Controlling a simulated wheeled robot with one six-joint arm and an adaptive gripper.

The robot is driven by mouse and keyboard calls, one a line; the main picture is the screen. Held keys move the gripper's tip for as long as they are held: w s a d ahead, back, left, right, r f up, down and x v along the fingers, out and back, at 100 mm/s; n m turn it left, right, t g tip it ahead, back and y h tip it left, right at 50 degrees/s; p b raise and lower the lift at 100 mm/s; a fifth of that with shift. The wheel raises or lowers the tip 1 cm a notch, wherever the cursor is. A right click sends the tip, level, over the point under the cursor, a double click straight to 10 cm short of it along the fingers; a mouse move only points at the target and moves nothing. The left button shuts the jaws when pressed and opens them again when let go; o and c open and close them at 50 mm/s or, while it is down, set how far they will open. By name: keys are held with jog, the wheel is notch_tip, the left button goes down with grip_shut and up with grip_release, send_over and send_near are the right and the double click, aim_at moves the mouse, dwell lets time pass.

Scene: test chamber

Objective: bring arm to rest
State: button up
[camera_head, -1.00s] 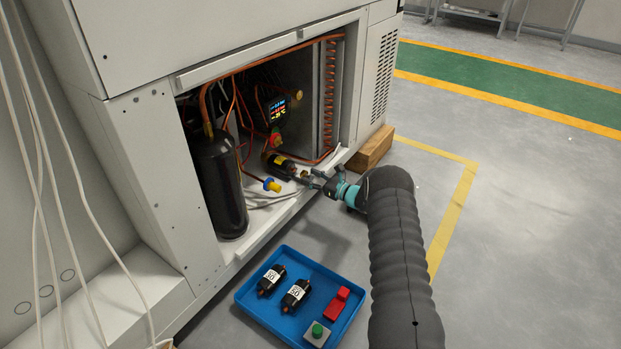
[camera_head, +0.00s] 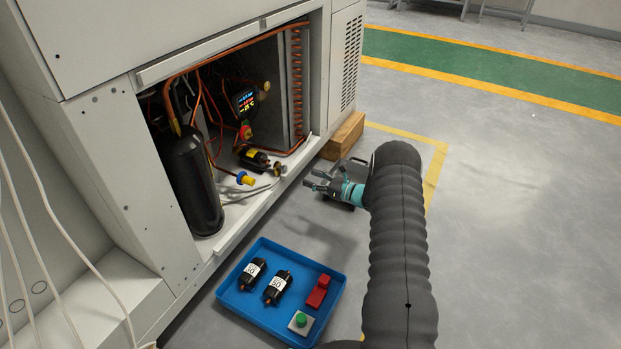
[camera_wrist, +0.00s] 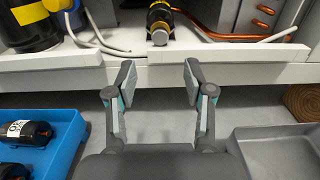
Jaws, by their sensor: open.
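My gripper (camera_head: 322,181) is open and empty, outside the open compartment of the white cabinet (camera_head: 85,45), just right of its sill in the head view. In the wrist view, my gripper (camera_wrist: 158,78) shows two spread fingers with clear floor between them. Ahead of it, a black and yellow cylindrical part (camera_wrist: 160,22) lies inside the compartment beyond the white sill. In the head view that part (camera_head: 256,159) lies near copper pipes, apart from my fingers. My arm, in a dark ribbed sleeve, reaches up from the bottom of the head view.
A blue tray (camera_head: 229,301) on the floor holds two black labelled cylinders, a red part and a green-button box. A wooden block (camera_head: 344,136) sits by the cabinet. A black tank (camera_head: 190,182) stands inside. Loose white cables hang at left. Open floor lies to the right.

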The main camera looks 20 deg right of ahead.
dwell(0.3)
jog(key=s+a+f+n+g, duration=0.3)
jog(key=s+f+g, duration=0.1)
jog(key=s+f, duration=0.2)
jog(key=s+a+r+n+g, duration=0.3)
jog(key=s+n+g, duration=0.3)
jog(key=s, duration=0.3)
jog(key=s+a+r+n+t+h+p, duration=0.1)
jog(key=s+r+n+h+p, duration=0.2)
jog(key=s+r+n, duration=0.3)
jog(key=s+a+r+n+t+h+p, duration=0.1)
jog(key=s+r+n+h+p, duration=0.2)
jog(key=s+r, duration=1.3)
jog(key=s+a+r+n+h+p, duration=0.2)
jog(key=s+r+n+h, duration=0.4)
jog(key=r, duration=1.7)
jog(key=s+n+p, duration=0.1)
jog(key=s+n, duration=0.2)
jog(key=s, duration=0.2)
jog(key=shift+s+r+t+h, duration=0.25)
jog(key=shift+r+t+h, duration=0.1)
jog(key=shift+t+h, duration=0.05)
